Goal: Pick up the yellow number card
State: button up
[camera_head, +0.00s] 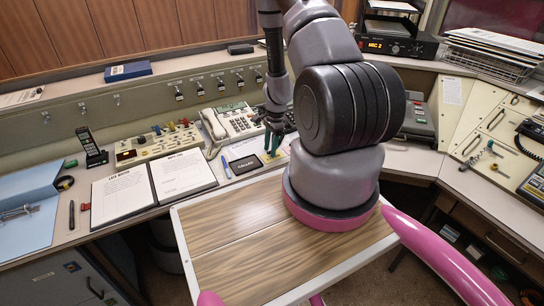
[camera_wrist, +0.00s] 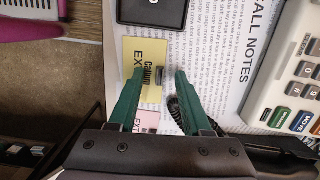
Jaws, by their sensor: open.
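The yellow number card (camera_wrist: 133,52) lies flat on the white call notes sheet in the wrist view. I cannot tell whether the fingers touch the card. In the head view my gripper (camera_head: 272,143) reaches down over the desk, and the yellow card (camera_head: 267,157) shows partly beneath it.
A pink card (camera_wrist: 147,120) lies just below the yellow one, partly hidden by my gripper. A black block (camera_wrist: 152,11) touches or nearly touches the yellow card's top edge. A telephone (camera_wrist: 290,95) stands at right. An open log book (camera_head: 122,192) lies left on the desk.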

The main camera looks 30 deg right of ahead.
grip_shut()
notch_tip(320, 180, up, 10)
jog(key=w+a+r+n+h, duration=0.1)
jog(key=a+r+n, duration=0.3)
jog(key=n, duration=0.4)
jog(key=w+a+r+n+g, duration=0.1)
jog(key=w+a+r+n, duration=0.2)
jog(key=n, duration=0.6)
jog(key=a+r, duration=0.1)
jog(key=a, duration=0.1)
jog(key=shift+a+r+g+h, duration=0.3)
jog(key=shift+a+r+h, duration=0.1)
